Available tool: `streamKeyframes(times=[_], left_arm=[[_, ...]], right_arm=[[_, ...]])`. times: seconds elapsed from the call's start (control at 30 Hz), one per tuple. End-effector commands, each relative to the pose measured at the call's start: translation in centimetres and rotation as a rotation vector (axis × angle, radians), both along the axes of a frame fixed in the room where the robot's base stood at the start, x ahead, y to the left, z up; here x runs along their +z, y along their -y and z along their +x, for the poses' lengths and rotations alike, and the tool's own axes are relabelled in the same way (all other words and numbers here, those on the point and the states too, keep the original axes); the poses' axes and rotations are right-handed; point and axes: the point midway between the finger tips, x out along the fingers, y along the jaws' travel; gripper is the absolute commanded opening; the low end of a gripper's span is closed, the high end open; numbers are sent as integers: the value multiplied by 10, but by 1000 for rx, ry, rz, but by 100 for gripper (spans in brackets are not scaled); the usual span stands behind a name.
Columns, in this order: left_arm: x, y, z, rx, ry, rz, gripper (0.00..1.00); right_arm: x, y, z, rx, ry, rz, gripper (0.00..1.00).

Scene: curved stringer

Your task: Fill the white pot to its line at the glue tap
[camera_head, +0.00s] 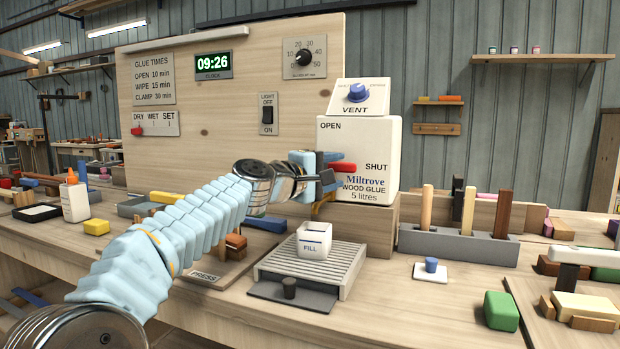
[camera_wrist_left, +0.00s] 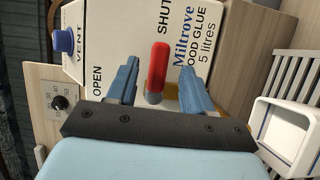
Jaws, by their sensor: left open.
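The white pot (camera_head: 314,240) stands upright on a slatted rack below the glue box, with a blue line and the word FILL on its side. It also shows in the left wrist view (camera_wrist_left: 285,135), where it looks empty. The glue box (camera_head: 384,135) reads Miltrove Wood Glue and carries OPEN and SHUT marks. Its red tap lever (camera_head: 343,168) points toward SHUT in the head view. My left gripper (camera_wrist_left: 157,85) is open, with the red lever (camera_wrist_left: 157,68) between its two fingers, and I see gaps beside it. The spout is mostly hidden by my gripper. My right gripper is out of view.
A grey holder (camera_head: 455,243) with upright handles stands to the right. A green block (camera_head: 501,311) lies near the front edge. A glue bottle (camera_head: 74,200) stands at left.

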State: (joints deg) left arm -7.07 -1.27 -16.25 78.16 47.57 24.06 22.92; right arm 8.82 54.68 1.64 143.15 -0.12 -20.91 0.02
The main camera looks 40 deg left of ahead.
Motion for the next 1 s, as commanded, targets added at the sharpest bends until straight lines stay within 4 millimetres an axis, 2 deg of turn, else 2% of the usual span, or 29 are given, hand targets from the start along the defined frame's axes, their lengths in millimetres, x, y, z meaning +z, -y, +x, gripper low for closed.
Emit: streamKeyframes(times=[0.03, 0.2, 0.4, 0.6, 1.0], left_arm=[[0, -3, -13, 2, 3, 0, 51], [-1, -9, -56, 2, 2, 0, 51], [0, -15, -92, 2, 1, -1, 51], [0, -17, -106, -1, -2, 0, 51], [0, -17, -106, -1, -1, 0, 51]], right_arm=[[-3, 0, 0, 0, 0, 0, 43], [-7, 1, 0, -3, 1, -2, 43], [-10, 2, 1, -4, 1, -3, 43], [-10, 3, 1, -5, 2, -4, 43], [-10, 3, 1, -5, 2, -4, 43]])
